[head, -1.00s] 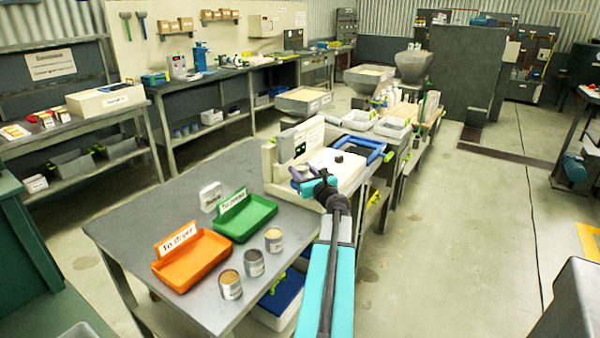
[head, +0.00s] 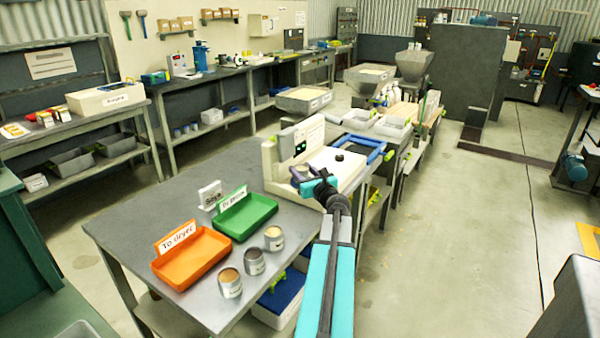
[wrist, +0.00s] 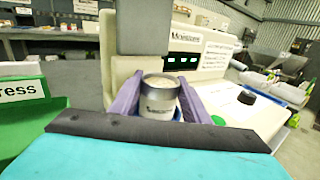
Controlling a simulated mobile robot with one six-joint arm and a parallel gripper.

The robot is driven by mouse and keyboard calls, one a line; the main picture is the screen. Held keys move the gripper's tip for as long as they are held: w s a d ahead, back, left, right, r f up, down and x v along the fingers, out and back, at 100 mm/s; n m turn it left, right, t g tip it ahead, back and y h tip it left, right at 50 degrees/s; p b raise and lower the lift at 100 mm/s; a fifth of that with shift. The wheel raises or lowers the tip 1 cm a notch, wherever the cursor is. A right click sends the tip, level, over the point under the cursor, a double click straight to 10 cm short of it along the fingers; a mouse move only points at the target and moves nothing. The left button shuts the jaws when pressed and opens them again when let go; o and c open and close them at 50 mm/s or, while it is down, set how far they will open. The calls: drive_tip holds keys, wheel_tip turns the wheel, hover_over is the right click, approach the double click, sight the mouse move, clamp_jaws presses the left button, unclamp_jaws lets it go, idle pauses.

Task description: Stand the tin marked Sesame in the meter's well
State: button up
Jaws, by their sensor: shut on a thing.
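My gripper (wrist: 156,100) is shut on a tin (wrist: 159,97) with a pale top and a white label too small to read. The tin is upright between the purple fingers. It is at the cream moisture meter (wrist: 233,92), in front of its display; the meter also shows in the head view (head: 340,165). A bit of blue shows below the tin, but the well is mostly hidden, so I cannot tell if the tin touches it. In the head view the gripper (head: 306,181) is over the meter's left part.
Three other tins stand at the table's front edge: one near (head: 230,284), one middle (head: 254,262), one far (head: 274,239). Left of them are the orange "To dryer" tray (head: 205,268) and the green tray (head: 262,214). A small white sign (head: 210,195) stands behind. The table's left part is bare.

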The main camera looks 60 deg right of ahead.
drive_tip(key=shift+f, duration=0.25)
drive_tip(key=o, duration=0.8)
drive_tip(key=v, duration=1.1)
idle(0.8)
idle(0.9)
